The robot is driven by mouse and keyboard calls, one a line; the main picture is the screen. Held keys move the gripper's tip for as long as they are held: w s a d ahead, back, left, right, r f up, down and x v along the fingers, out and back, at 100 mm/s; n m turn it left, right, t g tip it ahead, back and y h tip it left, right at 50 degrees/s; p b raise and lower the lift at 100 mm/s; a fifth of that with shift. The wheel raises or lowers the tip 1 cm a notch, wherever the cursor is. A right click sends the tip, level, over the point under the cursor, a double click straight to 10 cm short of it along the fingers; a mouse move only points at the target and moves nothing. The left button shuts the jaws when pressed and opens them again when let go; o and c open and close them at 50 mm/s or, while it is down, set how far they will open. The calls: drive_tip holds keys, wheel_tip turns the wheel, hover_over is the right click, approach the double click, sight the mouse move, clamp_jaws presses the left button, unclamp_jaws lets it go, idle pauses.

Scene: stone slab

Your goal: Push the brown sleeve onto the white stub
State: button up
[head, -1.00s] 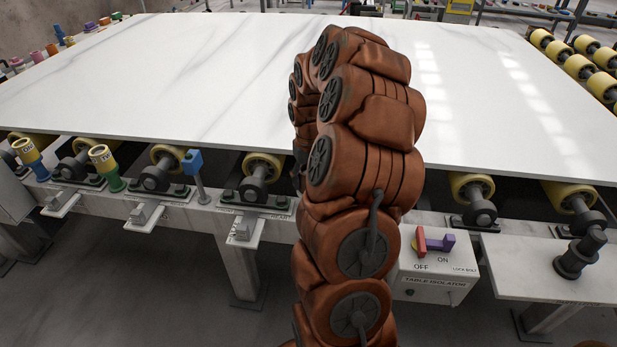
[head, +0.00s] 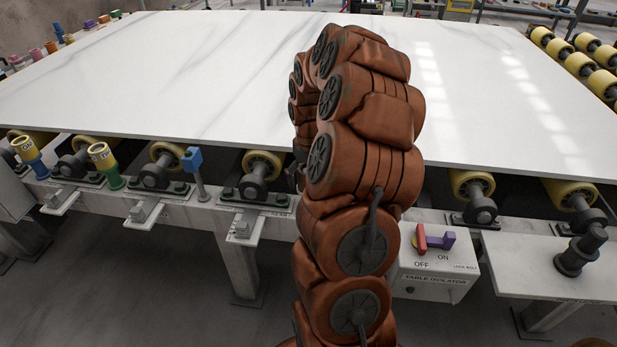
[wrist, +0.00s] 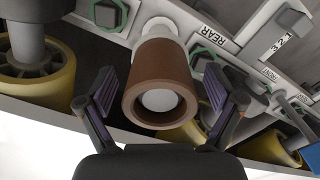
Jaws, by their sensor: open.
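In the wrist view the brown sleeve (wrist: 156,72) is a flared tube with its open end facing the camera. The white stub (wrist: 159,26) shows behind the sleeve's far end, and a round white face (wrist: 160,100) shows inside its mouth, so the sleeve is around the stub. How deep it sits cannot be told. My gripper (wrist: 160,88) is open, one finger on each side of the sleeve. Gaps show between both fingers and the sleeve. In the head view my arm hides the sleeve, stub and gripper.
A white slab (head: 180,75) lies on rollers above the frame. Close by in the wrist view are a roller (wrist: 35,75) at left, green-ringed bolts (wrist: 203,58) and a blue part (wrist: 303,155) at right. The table isolator box (head: 435,275) stands right of my arm.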

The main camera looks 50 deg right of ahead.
wheel_tip(320, 180, up, 12)
drive_tip(key=shift+f, duration=0.1)
idle(0.4)
idle(0.6)
drive_tip(key=s+a+r+n+p, duration=0.1)
drive_tip(key=s+a+r+p, duration=0.15)
drive_tip(key=a, duration=0.45)
drive_tip(key=s+a+r+n+p, duration=0.1)
drive_tip(key=a+r, duration=0.2)
drive_tip(key=a, duration=0.4)
drive_tip(key=s+a+r+n+p, duration=0.2)
drive_tip(key=a+r, duration=0.1)
drive_tip(key=a, duration=0.4)
drive_tip(key=s+a+g+p, duration=0.1)
drive_tip(key=s+a+p, duration=0.1)
drive_tip(key=s+a, duration=0.3)
drive_tip(key=s+a+n+p, duration=0.1)
drive_tip(key=s+a+p, duration=0.2)
drive_tip(key=s, duration=1)
drive_tip(key=a, duration=0.3)
drive_tip(key=shift+a+r+g, duration=0.25)
drive_tip(key=shift+r+g, duration=0.1)
drive_tip(key=shift+g, duration=0.05)
